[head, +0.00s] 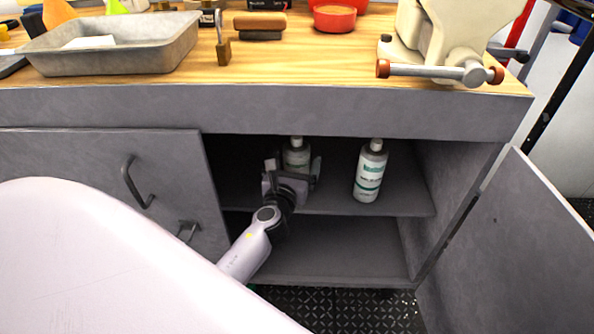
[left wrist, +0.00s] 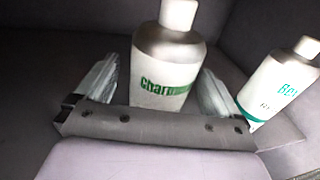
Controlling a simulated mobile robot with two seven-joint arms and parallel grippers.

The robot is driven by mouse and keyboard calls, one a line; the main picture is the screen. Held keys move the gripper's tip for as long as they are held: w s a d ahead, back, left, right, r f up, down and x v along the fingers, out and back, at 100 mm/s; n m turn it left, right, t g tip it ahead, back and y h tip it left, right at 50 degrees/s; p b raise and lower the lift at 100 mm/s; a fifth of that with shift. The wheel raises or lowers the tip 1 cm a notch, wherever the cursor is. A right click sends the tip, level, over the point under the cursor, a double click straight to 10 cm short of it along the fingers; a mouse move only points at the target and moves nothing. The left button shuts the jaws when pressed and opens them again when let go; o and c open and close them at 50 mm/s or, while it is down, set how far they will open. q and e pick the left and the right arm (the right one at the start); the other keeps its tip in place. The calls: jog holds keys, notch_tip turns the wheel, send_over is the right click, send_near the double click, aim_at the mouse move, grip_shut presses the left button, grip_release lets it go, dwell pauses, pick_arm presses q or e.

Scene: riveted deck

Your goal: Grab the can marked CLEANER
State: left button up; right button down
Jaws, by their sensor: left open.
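No can with the word CLEANER can be read in either view. Two white bottles with silver shoulders and white caps stand upright on the cabinet's upper shelf. The left bottle (head: 296,156) carries green lettering starting "Charm" in the left wrist view (left wrist: 165,75). The right bottle (head: 370,172) has green bands; in the left wrist view (left wrist: 283,88) its lettering is cut off after "Re". My left gripper (head: 293,168) is open in front of the left bottle, with its fingers either side of it in the wrist view. Whether they touch it I cannot tell. My right gripper is not in view.
The open cabinet door (head: 530,240) stands out at the right. A closed door (head: 100,170) bounds the opening on the left, and the worktop edge (head: 300,110) hangs above. The lower shelf (head: 335,250) looks empty. A metal tray (head: 110,55) and a vise (head: 440,50) are on top.

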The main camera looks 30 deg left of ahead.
pick_arm(q)
jog(key=shift+x, duration=1.45)
jog(key=c, duration=1.3)
jog(key=shift+r, duration=0.15)
